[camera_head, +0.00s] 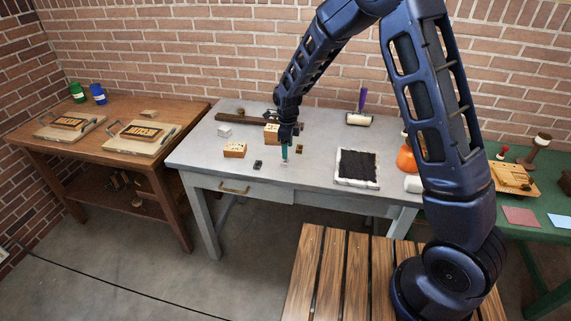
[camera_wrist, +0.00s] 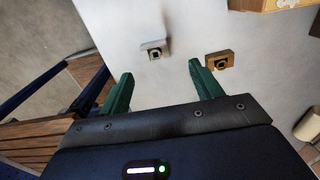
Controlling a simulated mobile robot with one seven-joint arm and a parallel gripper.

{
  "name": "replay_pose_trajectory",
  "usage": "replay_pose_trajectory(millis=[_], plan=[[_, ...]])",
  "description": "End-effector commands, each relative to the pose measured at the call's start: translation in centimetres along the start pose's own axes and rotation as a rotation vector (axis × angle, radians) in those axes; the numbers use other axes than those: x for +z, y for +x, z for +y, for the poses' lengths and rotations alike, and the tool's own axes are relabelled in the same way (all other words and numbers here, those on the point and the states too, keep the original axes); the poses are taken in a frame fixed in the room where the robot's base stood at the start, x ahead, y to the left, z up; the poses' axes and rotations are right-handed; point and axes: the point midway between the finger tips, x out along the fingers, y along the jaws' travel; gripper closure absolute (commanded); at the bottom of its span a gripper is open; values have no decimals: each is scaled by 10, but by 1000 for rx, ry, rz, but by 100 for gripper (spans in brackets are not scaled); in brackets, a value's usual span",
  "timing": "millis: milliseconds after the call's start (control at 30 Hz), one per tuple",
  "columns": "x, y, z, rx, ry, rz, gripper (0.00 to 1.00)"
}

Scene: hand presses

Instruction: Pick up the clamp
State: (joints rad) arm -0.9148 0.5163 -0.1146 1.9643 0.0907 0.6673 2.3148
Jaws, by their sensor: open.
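My gripper (camera_head: 284,152) hangs pointing down over the grey table, near its front. In the wrist view its two green fingers (camera_wrist: 160,87) stand apart, with nothing held between them. Two small blocks with square dark holes lie beyond the fingertips in that view: a silver-grey one (camera_wrist: 153,50), roughly ahead of the gap, and a brass-coloured one (camera_wrist: 219,60) to its right. I cannot tell for certain which small piece is the clamp.
The grey table (camera_head: 205,160) also bears a wooden block (camera_head: 235,150), a larger wooden block (camera_head: 271,128), a dark inked slab (camera_head: 357,165) and a roller (camera_head: 359,119). A wooden table (camera_head: 105,160) stands left, a green one (camera_head: 545,200) right. A slatted bench (camera_head: 335,265) is in front.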

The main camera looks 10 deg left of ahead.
Motion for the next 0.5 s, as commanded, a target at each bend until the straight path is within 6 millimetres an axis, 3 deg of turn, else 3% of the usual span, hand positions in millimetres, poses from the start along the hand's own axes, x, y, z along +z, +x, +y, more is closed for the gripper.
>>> replay_pose_trajectory(millis=[233,500], plan=[[2,16,2,1,0,0,35],[6,50,6,0,-1,0,35]])
